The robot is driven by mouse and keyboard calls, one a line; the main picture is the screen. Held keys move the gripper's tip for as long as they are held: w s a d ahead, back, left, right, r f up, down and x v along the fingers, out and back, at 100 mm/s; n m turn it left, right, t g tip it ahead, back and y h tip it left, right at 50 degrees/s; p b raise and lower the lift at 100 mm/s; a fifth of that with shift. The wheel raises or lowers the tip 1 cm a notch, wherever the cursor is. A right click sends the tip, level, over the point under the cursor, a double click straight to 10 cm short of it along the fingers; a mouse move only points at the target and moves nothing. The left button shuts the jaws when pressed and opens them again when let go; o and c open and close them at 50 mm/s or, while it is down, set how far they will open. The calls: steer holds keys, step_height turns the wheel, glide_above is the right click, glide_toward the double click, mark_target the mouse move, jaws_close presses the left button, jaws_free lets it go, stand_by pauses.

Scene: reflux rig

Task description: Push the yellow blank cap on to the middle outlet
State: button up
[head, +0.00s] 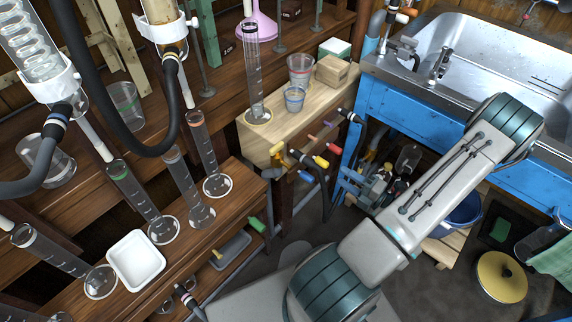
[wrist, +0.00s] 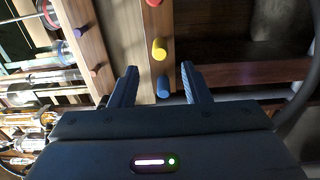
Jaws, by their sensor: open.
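The yellow blank cap (head: 320,161) sits in a slanting row on the front of the wooden bench, between a red cap (head: 335,148) and a blue cap (head: 306,176). In the wrist view the yellow cap (wrist: 159,49) stands out from a wooden rail, just beyond my gripper (wrist: 159,69). The blue cap (wrist: 163,86) lies lower, between my open fingers in the picture. I see nothing gripped. A purple peg (wrist: 80,32) and a brownish peg (wrist: 96,70) are on another board; I cannot tell which is the middle outlet.
A black hose (head: 330,200) hangs beside the caps. A tall cylinder (head: 254,85) and two beakers (head: 298,72) stand on the bench above. The blue sink frame (head: 410,115) is at the right. Several glass cylinders and a white tray (head: 134,262) are on the left shelf.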

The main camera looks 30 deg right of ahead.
steer(key=x, duration=0.6)
steer(key=shift+p, duration=0.45)
steer(key=shift+w, duration=0.15)
steer(key=shift+p, duration=0.65)
stand_by(0.5)
jaws_close()
stand_by(0.4)
steer(key=p+v, duration=0.1)
steer(key=v, duration=0.5)
stand_by(0.9)
